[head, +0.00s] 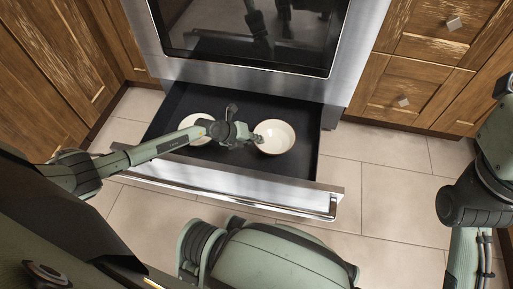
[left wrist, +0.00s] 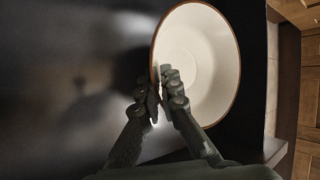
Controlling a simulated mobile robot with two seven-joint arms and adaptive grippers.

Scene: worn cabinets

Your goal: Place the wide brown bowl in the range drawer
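The range drawer (head: 310,165) is pulled out below the oven, with a dark floor inside. A wide bowl (head: 274,137), cream inside with a thin brown rim, is in its right part; its outside is hidden. In the left wrist view this bowl (left wrist: 205,65) fills the upper middle. My left gripper (head: 256,138) is at the bowl's left rim. In the left wrist view its fingers (left wrist: 162,85) are close together, one inside the bowl and one outside, and look shut on the rim. My right gripper is out of view.
A second pale bowl (head: 196,126) sits in the drawer's left part, partly behind my left arm. The oven door (head: 250,66) is above the drawer. Wooden cabinets (head: 420,60) stand on both sides. The tiled floor (head: 385,190) at right is clear.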

